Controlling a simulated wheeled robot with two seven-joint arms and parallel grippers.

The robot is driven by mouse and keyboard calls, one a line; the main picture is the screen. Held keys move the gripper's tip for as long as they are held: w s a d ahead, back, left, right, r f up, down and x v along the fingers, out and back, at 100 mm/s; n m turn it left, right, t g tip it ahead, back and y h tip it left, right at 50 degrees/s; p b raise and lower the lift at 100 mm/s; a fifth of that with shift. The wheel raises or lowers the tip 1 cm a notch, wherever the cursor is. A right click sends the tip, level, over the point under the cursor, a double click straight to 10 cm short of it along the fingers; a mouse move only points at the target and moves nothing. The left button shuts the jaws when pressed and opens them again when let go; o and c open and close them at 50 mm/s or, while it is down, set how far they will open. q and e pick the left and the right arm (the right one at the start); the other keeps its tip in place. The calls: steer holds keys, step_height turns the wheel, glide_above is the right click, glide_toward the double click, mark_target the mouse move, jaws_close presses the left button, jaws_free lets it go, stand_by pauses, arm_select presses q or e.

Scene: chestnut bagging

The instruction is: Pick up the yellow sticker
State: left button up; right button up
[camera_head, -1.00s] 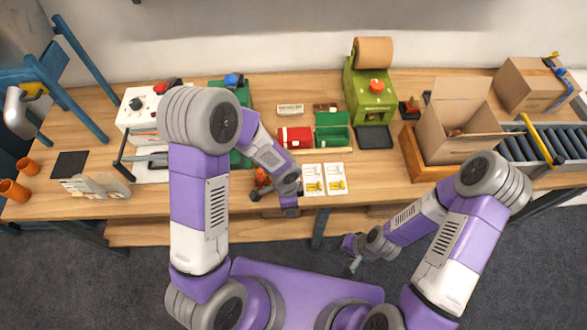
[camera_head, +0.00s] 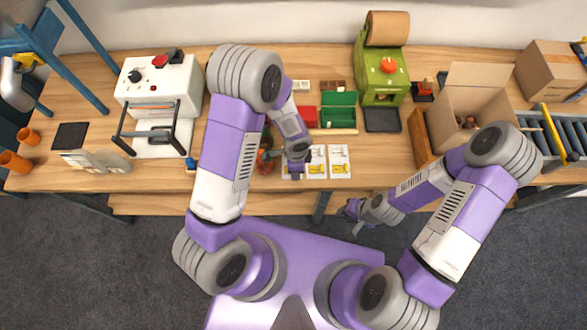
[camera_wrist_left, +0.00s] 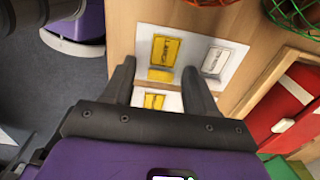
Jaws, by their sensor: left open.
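Yellow stickers lie on white cards on the wooden table. In the head view, one sticker (camera_head: 316,169) is on the left card and another (camera_head: 339,169) on the right card. My left gripper (camera_head: 293,174) hangs beside the left card. In the left wrist view, my open, empty left gripper (camera_wrist_left: 158,70) points at the cards. A yellow sticker (camera_wrist_left: 164,50) lies just beyond the fingertips, next to a white label (camera_wrist_left: 213,60). Another yellow sticker (camera_wrist_left: 155,101) shows between the fingers. My right gripper (camera_head: 356,222) is off the table's front edge, its jaws unclear.
A green box (camera_head: 338,112) and black tray (camera_head: 382,119) stand behind the cards. A green machine (camera_head: 383,75) is at the back. An open carton (camera_head: 470,105) holds chestnuts. Red (camera_wrist_left: 208,3) and green net rims lie close to the left gripper.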

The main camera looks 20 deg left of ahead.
arm_select(q)
steer(key=shift+w, duration=0.1)
steer(key=shift+c, duration=1)
jaws_close()
